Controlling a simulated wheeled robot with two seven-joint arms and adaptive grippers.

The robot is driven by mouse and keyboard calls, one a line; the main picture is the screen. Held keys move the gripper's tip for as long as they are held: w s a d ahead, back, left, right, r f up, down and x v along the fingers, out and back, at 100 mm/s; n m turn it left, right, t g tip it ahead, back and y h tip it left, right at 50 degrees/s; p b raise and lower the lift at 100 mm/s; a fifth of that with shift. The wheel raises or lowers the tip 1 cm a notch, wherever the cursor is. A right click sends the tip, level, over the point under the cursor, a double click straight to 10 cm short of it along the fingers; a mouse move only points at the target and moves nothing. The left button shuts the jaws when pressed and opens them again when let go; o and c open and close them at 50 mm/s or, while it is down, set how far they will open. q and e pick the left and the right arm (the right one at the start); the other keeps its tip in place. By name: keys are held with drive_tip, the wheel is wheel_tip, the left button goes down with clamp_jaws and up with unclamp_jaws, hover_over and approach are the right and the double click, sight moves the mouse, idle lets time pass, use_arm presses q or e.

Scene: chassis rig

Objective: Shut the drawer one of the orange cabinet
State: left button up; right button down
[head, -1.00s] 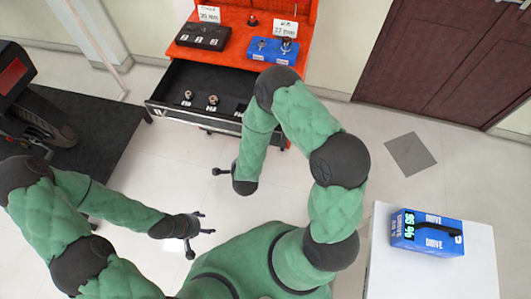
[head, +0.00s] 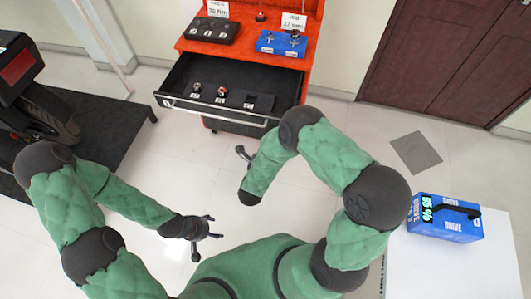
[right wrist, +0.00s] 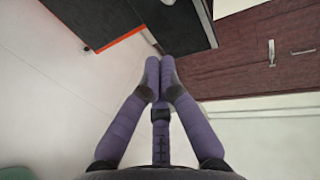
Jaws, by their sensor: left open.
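The orange cabinet (head: 290,62) stands at the top middle of the head view. Its black drawer (head: 180,77) is pulled out towards me, with a metal bar handle (head: 218,115) along its front. Several small parts sit inside the drawer. My left gripper (head: 212,227) is open and empty, below the drawer in the picture and apart from it. My right gripper (head: 243,152) is near the drawer's front, below its right half and apart from the handle. In the right wrist view its purple fingers (right wrist: 160,68) come together at the tips with nothing visible between them.
A black tray (head: 211,30) and a blue tray (head: 281,43) lie on the cabinet top. A blue case (head: 445,217) rests on a white table (head: 450,268) at right. The floor before the drawer is clear.

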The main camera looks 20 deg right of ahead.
use_arm(q)
drive_tip(key=shift+f+b, duration=1.15)
drive_tip(key=shift+f, duration=0.2)
use_arm(e)
drive_tip(key=r+x, duration=0.1)
drive_tip(key=x, duration=0.7)
drive_tip(key=shift+w+d, duration=0.15)
drive_tip(key=shift+w, duration=0.1)
